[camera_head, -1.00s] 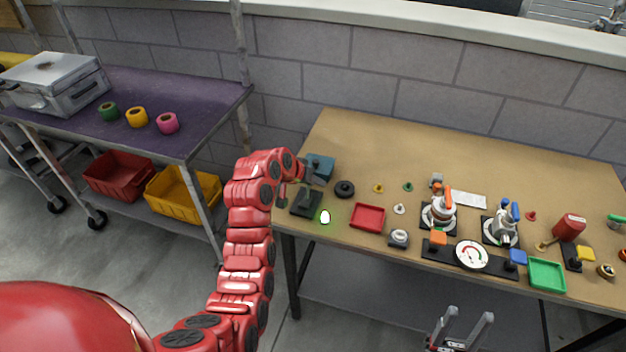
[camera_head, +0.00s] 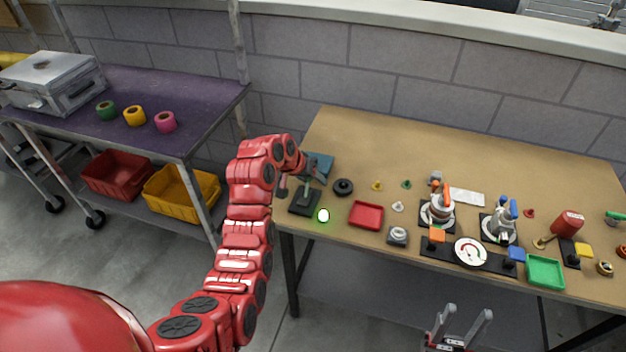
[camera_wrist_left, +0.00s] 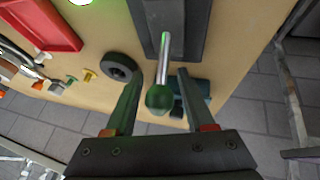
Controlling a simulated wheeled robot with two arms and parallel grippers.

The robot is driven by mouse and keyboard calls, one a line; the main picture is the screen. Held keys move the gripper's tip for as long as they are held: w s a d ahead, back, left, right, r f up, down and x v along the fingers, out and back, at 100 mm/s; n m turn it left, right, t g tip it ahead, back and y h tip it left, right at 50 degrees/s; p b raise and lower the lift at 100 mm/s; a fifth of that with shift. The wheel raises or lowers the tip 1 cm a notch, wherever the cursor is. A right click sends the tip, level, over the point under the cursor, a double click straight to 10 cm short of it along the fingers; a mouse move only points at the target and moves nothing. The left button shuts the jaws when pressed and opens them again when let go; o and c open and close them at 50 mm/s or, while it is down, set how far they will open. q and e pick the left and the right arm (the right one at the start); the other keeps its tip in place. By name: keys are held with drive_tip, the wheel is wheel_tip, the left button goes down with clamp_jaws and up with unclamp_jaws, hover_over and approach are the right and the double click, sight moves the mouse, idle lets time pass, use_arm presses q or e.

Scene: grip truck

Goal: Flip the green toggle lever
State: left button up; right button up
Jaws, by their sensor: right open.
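The toggle lever is a metal rod with a green ball knob (camera_wrist_left: 160,97) on a dark base plate (camera_head: 304,202) at the table's left front. In the left wrist view the rod rises from the dark plate (camera_wrist_left: 190,30) and the knob appears between my left fingers, with gaps on both sides. My left gripper (camera_wrist_left: 161,98) is open; in the head view my left gripper (camera_head: 311,177) is above the plate, partly hiding the lever. My right gripper (camera_head: 462,322) is open and empty in front of the table.
A green glowing lamp (camera_head: 323,215) lies right of the plate. A blue-grey box (camera_head: 322,166) stands behind my left gripper, with a black ring (camera_head: 343,187) beside it. The table's back is clear.

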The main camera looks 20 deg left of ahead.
idle(0.3)
use_arm(q)
drive_tip(key=b+v, duration=0.1)
drive_tip(key=v, duration=0.4)
drive_tip(key=p+v, duration=1.2)
drive_tip(key=shift+r, duration=0.15)
